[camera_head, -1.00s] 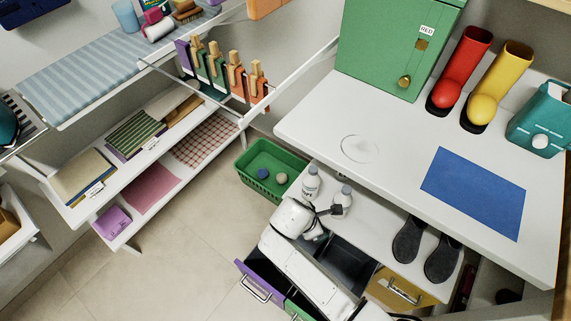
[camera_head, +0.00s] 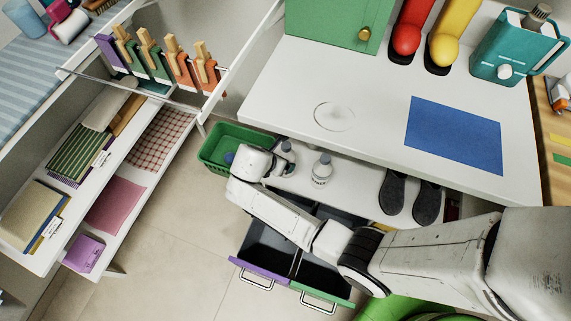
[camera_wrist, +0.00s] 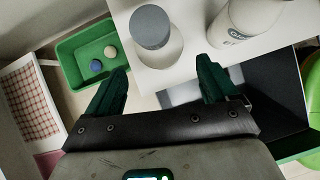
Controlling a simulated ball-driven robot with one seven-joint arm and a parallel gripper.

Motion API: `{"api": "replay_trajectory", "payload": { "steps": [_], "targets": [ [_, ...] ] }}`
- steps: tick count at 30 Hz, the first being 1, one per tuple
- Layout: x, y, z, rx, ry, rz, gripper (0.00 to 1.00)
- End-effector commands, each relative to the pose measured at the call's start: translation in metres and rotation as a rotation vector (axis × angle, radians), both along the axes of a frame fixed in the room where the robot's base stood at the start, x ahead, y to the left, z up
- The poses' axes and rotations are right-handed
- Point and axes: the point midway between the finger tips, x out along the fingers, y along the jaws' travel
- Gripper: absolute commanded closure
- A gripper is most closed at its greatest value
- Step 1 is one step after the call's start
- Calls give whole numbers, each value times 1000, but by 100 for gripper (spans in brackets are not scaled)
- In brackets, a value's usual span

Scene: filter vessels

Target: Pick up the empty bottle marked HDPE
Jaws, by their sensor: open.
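Two small white bottles with grey caps stand upright on the low white shelf (camera_head: 352,188). The left bottle (camera_head: 287,152) is partly hidden by my gripper (camera_head: 277,166) in the head view; the right bottle (camera_head: 322,170) stands clear, with dark lettering too small to read. In the wrist view my gripper (camera_wrist: 160,84) is open and empty, its two dark green fingers spread. The left bottle (camera_wrist: 151,28) is just beyond the gap between them, seen from above, its label not visible. The right bottle (camera_wrist: 243,22) is beyond the right finger, its lettering cut off.
A green basket (camera_head: 211,158) with small balls stands left of the shelf. Open drawers with purple (camera_head: 259,274) and green fronts lie below my arm. Grey slippers (camera_head: 393,191) sit right of the bottles. The white tabletop (camera_head: 270,105) overhangs behind, with a blue mat (camera_head: 455,135).

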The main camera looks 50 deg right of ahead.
Motion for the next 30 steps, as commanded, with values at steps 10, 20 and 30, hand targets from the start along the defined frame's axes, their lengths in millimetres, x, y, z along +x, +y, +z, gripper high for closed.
{"api": "replay_trajectory", "payload": {
  "steps": [10,20,30],
  "targets": [
    [8,-43,-4,1,-3,-6,14],
    [10,-56,-10,0,-1,-2,14],
    [10,-56,-9,1,0,-1,25]
  ]
}}
